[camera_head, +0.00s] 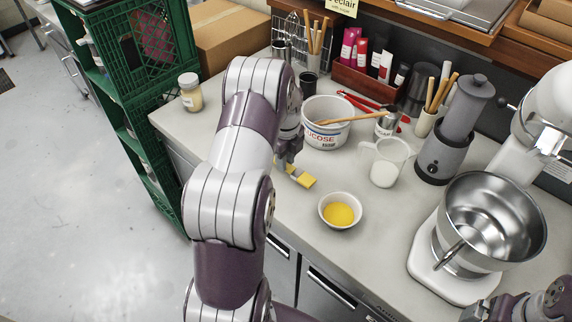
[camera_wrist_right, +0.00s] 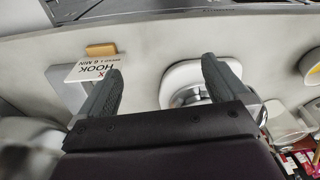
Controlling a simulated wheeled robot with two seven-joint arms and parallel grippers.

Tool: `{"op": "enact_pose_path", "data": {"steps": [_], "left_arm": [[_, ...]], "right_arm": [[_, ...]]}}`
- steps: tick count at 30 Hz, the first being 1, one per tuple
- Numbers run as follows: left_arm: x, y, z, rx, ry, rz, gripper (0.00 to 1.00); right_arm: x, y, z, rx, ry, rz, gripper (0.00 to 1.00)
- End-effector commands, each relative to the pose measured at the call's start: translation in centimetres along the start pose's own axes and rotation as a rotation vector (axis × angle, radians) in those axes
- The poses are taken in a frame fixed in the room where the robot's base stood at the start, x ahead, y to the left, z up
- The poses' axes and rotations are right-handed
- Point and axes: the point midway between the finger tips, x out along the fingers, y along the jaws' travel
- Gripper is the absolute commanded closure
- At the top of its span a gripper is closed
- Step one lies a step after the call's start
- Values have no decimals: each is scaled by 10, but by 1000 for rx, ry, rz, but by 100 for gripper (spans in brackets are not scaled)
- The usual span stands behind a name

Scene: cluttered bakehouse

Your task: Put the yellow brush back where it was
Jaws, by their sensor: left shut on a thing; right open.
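The yellow brush (camera_head: 306,181) is at the middle of the counter in the head view, its yellow head pointing down and right. My left gripper (camera_head: 286,163) is shut on it, just in front of the white bucket; my arm hides much of the grip and I cannot tell whether the brush touches the counter. A small white bowl (camera_head: 328,221) of yellow liquid stands to the right of the brush, apart from it. My right gripper (camera_wrist_right: 163,90) is open and empty in the right wrist view.
The glucose bucket (camera_head: 342,138) with a wooden spoon across it stands behind the brush. A measuring jug (camera_head: 386,171), a grey blender (camera_head: 455,135) and a stand mixer (camera_head: 452,271) are to the right. A jar (camera_head: 190,97) stands left. Counter between bowl and jug is clear.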

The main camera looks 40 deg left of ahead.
Motion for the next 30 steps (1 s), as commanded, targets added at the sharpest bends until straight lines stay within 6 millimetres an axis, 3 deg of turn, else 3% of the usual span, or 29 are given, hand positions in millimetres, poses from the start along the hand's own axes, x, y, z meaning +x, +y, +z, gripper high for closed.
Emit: {"op": "enact_pose_path", "data": {"steps": [6,12,13,15,25,30], "left_arm": [[33,0,-1,1,1,2,97],[34,0,-1,0,0,1,97],[34,0,-2,0,0,1,72],[34,0,-2,0,0,1,50],[30,0,-1,0,0,1,50],[-3,-1,-1,0,-3,-4,50]], "right_arm": [[-9,0,-1,0,0,0,0],[-7,0,-1,0,0,0,0],[-7,0,-1,0,0,0,0],[-7,0,-1,0,0,0,0],[-6,0,-1,0,0,0,0],[1,0,0,0,0,0,0]]}}
